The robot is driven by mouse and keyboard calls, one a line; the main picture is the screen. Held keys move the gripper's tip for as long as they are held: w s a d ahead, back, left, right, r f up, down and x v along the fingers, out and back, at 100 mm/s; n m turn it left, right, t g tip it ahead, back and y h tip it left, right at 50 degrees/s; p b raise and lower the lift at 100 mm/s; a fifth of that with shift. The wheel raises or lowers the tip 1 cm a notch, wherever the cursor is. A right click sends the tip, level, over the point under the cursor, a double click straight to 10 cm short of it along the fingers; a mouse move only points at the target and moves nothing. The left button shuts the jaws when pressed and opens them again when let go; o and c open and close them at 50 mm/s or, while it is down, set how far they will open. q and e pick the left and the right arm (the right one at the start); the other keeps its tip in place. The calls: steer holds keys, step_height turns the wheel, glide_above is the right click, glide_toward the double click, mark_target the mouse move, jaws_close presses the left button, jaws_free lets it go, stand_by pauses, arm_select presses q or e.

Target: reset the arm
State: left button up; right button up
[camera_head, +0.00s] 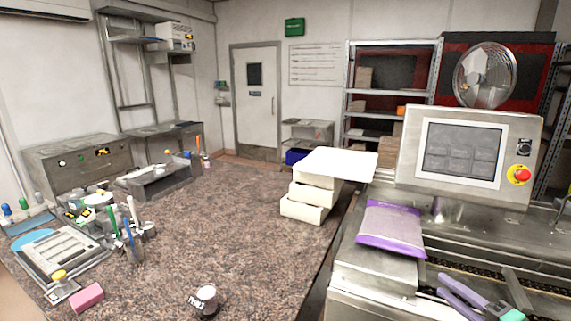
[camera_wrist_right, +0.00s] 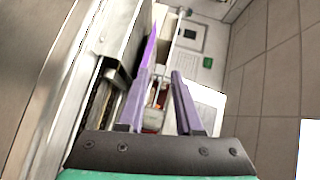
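My right gripper (camera_head: 441,285) is at the lower right of the head view, above the conveyor part of the machine. Its two purple fingers are apart with nothing between them. In the right wrist view, the fingers (camera_wrist_right: 162,72) also stand apart and empty. A grey package with purple edges (camera_head: 391,226) lies flat on the machine's metal top, to the left of and beyond the gripper, not touching it. My left gripper is not in view.
A control panel (camera_head: 462,150) with a red button stands behind the package. White boxes (camera_head: 308,200) are stacked on the speckled counter (camera_head: 215,235). A small cup (camera_head: 206,297) and a pink block (camera_head: 87,297) are near the front. The counter's middle is clear.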

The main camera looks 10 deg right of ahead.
steer(key=s+a+f+n+g+h, duration=0.1)
steer(key=s+a+f+n+g, duration=0.3)
steer(key=a+f+n+g, duration=0.45)
steer(key=s+a+f+n+g+h, duration=0.1)
steer(key=s+a+f+n+g, duration=0.35)
steer(key=a+f+n, duration=0.7)
step_height(320, 180, down, 29)
steer(key=s+d+m+g+b, duration=0.1)
steer(key=s+d+m+b, duration=0.1)
steer(key=b, duration=0.4)
arm_select(q)
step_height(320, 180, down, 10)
steer(key=b, duration=0.4)
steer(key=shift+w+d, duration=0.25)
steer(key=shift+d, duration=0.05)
arm_select(e)
steer(key=s+d+f+g, duration=0.1)
steer(key=s+d+f, duration=0.2)
steer(key=s+f, duration=1.4)
step_height(320, 180, down, 3)
steer(key=shift+r, duration=0.15)
